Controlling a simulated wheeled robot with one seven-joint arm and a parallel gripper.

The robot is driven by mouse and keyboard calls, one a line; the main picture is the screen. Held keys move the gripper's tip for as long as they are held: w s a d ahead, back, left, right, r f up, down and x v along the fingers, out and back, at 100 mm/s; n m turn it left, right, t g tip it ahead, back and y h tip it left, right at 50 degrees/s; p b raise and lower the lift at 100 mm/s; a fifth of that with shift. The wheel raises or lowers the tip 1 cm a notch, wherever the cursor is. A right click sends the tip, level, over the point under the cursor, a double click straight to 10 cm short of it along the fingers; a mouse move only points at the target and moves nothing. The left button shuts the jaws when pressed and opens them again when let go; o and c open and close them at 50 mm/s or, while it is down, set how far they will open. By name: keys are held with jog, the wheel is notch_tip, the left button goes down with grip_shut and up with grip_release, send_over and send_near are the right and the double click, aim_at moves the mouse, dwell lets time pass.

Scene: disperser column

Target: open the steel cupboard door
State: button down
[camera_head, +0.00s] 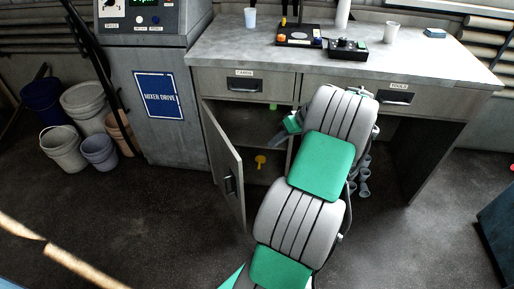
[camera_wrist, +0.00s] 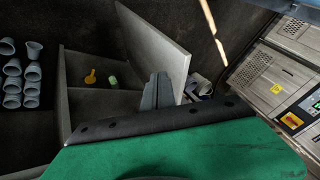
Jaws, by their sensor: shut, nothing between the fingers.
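The steel cupboard door (camera_head: 225,165) stands swung out from its left edge, wide open, with its dark bar handle (camera_head: 229,186) on the outer face. In the wrist view the door (camera_wrist: 155,42) shows its inner face. My gripper (camera_wrist: 157,90) is shut and empty, and in that view it overlaps the door's lower part. Whether it touches the door I cannot tell. In the head view my gripper (camera_head: 279,138) is in front of the cupboard opening, to the right of the door, partly hidden by my arm.
Inside the cupboard are a yellow scoop (camera_head: 260,161) and a small green item (camera_wrist: 112,82). Drawers (camera_head: 243,85) sit above under the worktop (camera_head: 220,50). Several grey cups (camera_head: 364,180) are at the right. Buckets (camera_head: 62,148) stand far left. The floor before the door is clear.

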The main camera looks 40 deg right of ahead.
jog(key=w+a+f+b, duration=0.2)
jog(key=w+a+f, duration=0.3)
jog(key=a+f, duration=0.2)
jog(key=shift+w+f, duration=0.25)
jog(key=shift+w, duration=0.15)
jog(key=shift+a, duration=0.15)
